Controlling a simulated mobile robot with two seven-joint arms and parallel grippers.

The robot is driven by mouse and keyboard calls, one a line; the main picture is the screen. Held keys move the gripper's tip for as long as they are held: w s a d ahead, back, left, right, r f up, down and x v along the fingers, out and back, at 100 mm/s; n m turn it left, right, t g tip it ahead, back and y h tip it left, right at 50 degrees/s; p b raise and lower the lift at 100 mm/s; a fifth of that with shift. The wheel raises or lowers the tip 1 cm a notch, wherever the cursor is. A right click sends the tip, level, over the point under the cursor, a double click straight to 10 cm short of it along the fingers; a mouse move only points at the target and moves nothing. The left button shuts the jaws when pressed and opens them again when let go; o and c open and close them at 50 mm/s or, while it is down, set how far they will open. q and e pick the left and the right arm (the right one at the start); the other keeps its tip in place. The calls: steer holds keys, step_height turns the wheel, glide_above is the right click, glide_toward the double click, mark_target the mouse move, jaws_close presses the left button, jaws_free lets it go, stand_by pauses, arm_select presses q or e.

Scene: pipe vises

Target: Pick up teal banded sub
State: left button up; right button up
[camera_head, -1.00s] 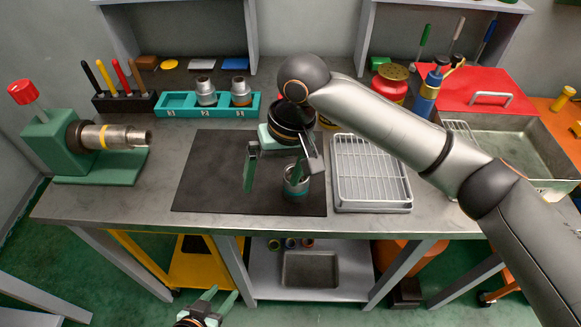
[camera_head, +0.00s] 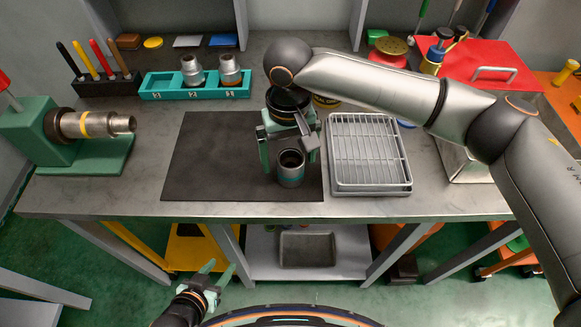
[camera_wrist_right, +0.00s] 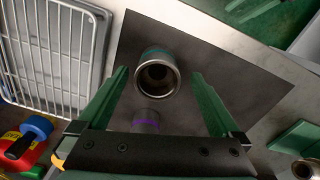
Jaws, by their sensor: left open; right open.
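The teal banded sub (camera_head: 291,170) is a short grey metal cylinder standing upright on the black mat (camera_head: 205,155). In the right wrist view the teal banded sub (camera_wrist_right: 157,72) shows its open round end and a teal band. My right gripper (camera_head: 289,150) is open above and behind it in the head view. In the wrist view the right gripper's fingers (camera_wrist_right: 160,80) lie to either side of the sub, with gaps. A purple banded cylinder (camera_wrist_right: 146,120) stands close by, partly hidden by my gripper. My left gripper (camera_head: 215,275) is open and empty, low in front of the bench.
A wire rack on a tray (camera_head: 369,155) stands right of the mat. A teal holder (camera_head: 160,94) with two metal subs is at the back. A green vise (camera_head: 40,140) holding a pipe stands at left. The mat's left part is clear.

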step_height(320, 180, down, 4)
steer(key=shift+w+d+f, duration=0.1)
steer(key=shift+d, duration=0.05)
steer(key=shift+c, duration=0.4)
jaws_close()
stand_by(0.4)
